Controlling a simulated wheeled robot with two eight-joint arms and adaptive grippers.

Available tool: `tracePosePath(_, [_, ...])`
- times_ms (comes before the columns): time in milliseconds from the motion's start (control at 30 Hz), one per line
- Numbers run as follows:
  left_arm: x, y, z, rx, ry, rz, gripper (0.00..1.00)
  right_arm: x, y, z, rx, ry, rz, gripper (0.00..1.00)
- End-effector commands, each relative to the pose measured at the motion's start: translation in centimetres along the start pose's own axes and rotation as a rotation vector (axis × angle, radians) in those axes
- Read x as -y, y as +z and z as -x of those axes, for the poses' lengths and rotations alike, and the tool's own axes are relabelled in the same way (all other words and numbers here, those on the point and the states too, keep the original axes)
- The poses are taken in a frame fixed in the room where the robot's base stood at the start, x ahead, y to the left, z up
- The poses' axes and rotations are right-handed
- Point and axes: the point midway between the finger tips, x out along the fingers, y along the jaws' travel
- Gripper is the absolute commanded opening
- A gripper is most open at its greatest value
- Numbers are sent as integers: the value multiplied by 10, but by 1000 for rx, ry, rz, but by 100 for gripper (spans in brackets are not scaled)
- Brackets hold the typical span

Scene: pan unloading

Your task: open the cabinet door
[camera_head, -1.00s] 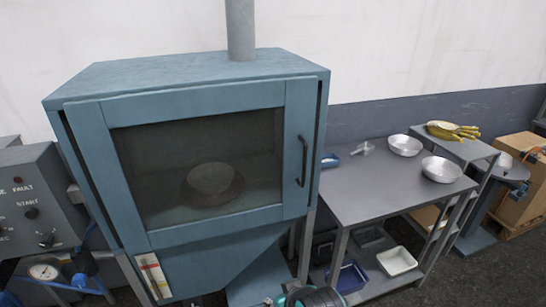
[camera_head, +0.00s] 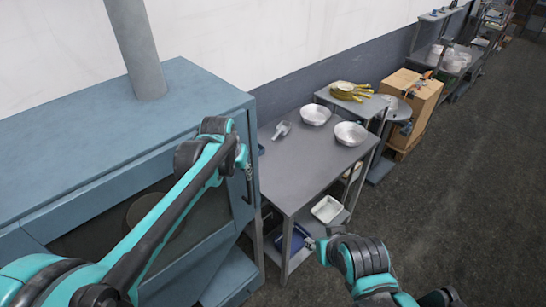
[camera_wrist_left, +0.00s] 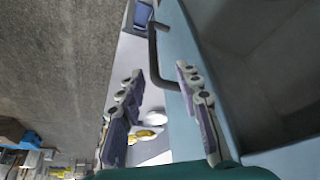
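The blue-grey cabinet (camera_head: 75,120) stands at the left in the head view, and its glass-windowed door (camera_head: 238,208) looks closed. My left arm crosses in front of the door. The dark bar handle (camera_head: 249,186) is at the door's right edge, just below my left gripper (camera_head: 243,158). In the left wrist view, my left gripper (camera_wrist_left: 161,72) is open, and the handle (camera_wrist_left: 153,58) lies just ahead, roughly between its fingertips. Contact cannot be seen. My right gripper (camera_head: 315,247) is low in front of the table; its finger opening is unclear.
A grey metal table (camera_head: 290,175) stands right of the cabinet, with two metal bowls (camera_head: 316,115) and a scoop (camera_head: 281,130) on it. A white tray (camera_head: 326,209) lies on its lower shelf. Cardboard boxes (camera_head: 420,92) stand farther right. The floor at right is open.

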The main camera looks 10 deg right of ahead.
Motion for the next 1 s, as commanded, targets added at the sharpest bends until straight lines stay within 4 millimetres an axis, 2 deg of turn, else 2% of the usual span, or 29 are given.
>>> tracePosePath(167, [-4, -7, -11, 6, 4, -8, 34, 0, -2, 4, 0, 0, 0, 40])
tracePosePath(400, [-4, -7, -50, 5, 4, -8, 34, 0, -2, 3, 0, 0, 0, 40])
tracePosePath(600, [-4, -7, -74, 5, 4, -8, 34, 0, -2, 4, 0, 0, 0, 40])
tracePosePath(967, [-4, -6, -80, 5, 3, -7, 34, 0, -3, 4, 0, 0, 0, 40])
tracePosePath(1000, [-4, -6, -80, 5, 3, -7, 24, 0, -3, 4, 0, 0, 0, 40])
